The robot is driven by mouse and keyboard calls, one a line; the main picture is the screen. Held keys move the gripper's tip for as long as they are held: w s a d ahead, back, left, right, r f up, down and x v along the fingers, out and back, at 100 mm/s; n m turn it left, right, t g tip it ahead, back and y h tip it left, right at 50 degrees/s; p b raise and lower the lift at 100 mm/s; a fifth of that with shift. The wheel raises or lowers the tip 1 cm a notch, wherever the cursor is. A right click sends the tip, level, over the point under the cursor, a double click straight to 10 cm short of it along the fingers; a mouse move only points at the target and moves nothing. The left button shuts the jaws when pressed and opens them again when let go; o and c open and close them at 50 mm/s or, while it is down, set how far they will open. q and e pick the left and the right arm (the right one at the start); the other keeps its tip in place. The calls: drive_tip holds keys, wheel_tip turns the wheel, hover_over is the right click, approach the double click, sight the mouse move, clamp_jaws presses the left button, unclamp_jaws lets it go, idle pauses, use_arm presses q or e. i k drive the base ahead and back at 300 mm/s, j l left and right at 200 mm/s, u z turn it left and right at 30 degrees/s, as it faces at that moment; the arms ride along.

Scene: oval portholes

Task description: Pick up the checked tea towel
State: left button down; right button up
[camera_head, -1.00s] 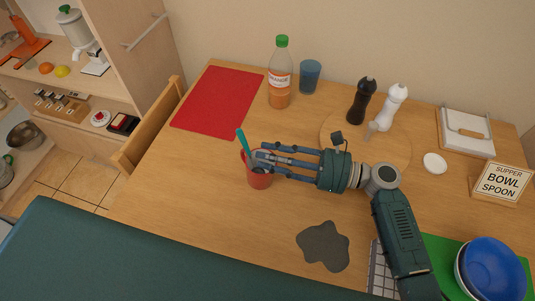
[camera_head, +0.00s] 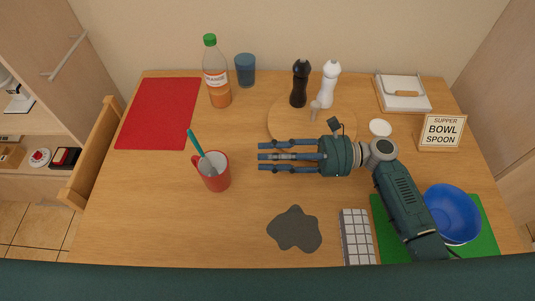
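The checked tea towel (camera_head: 356,237) is white and grey with a grid pattern. It lies folded on the table near the front edge, just left of the green mat and beside my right forearm. My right gripper (camera_head: 262,156) reaches in from the right over the middle of the table, pointing left. Its fingers are spread apart with nothing between them. It is up and to the left of the towel, clear of it. My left gripper is not in view.
A red mug (camera_head: 216,177) with a teal-handled utensil stands left of my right gripper. A grey spill (camera_head: 295,230) lies left of the towel. A blue bowl (camera_head: 452,213) sits on the green mat (camera_head: 483,240). A round board (camera_head: 284,117) holds two mills behind the gripper.

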sight(357, 241)
drive_tip(key=k, duration=1.5)
